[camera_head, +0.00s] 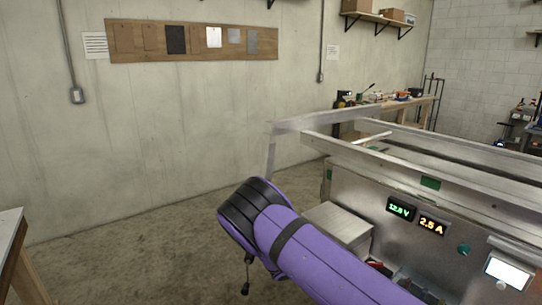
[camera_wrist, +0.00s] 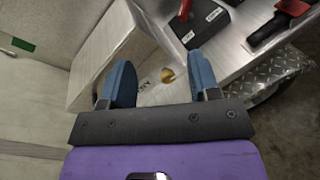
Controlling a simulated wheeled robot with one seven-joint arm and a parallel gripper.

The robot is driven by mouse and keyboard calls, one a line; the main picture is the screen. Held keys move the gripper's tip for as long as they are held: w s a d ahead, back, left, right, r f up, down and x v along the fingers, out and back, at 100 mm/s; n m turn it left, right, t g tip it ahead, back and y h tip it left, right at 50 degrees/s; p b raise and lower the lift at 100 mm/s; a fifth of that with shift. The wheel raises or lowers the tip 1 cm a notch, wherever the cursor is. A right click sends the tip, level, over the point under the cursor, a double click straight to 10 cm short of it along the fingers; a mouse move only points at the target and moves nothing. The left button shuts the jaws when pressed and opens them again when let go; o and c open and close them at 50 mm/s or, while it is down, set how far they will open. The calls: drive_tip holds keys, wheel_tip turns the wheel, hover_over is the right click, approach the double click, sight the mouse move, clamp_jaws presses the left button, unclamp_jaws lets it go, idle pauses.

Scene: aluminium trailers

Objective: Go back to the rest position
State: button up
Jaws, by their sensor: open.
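My gripper shows in the wrist view (camera_wrist: 160,85), with its two blue fingers spread well apart. Nothing is held between the fingers. Beyond them lie a metal surface and a small round brass-coloured part (camera_wrist: 167,75). In the head view my purple arm reaches in front of the aluminium trailer (camera_head: 440,190), close to a metal box (camera_head: 338,222) on its near side. The gripper itself is hidden in the head view.
In the wrist view a dark block with a red handle (camera_wrist: 205,18) and a red-and-black tool (camera_wrist: 282,20) lie close beyond the fingers. The trailer's panel has lit displays (camera_head: 400,208). A workbench (camera_head: 400,103) stands behind. The floor (camera_head: 130,245) to the left is clear; a table edge (camera_head: 10,235) is at far left.

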drive_tip(key=s+d+r+m+g+y, duration=0.25)
drive_tip(key=s+r+m, duration=0.2)
drive_tip(key=r, duration=0.55)
drive_tip(key=s+d+r+m+g+y, duration=0.25)
drive_tip(key=s+d+r+y, duration=0.2)
drive_tip(key=r, duration=0.65)
drive_tip(key=s+d+r+m+g+y, duration=0.1)
drive_tip(key=s+d+r+m+y, duration=0.25)
drive_tip(key=r, duration=0.65)
drive_tip(key=s+r+m+t+y, duration=0.1)
drive_tip(key=s+r, duration=0.3)
drive_tip(key=s, duration=0.5)
drive_tip(key=s+r+m+t+y, duration=0.1)
drive_tip(key=s+r, duration=0.4)
drive_tip(key=s, duration=0.5)
drive_tip(key=s+r+m+t+y, duration=0.2)
drive_tip(key=s+r+m+t, duration=0.1)
drive_tip(key=s, duration=0.6)
wheel_tip(320, 180, up, 2)
drive_tip(key=shift+s+d+r+m, duration=0.1)
drive_tip(key=shift+s+d+m, duration=0.25)
drive_tip(key=shift+m, duration=0.3)
drive_tip(key=shift+a, duration=0.1)
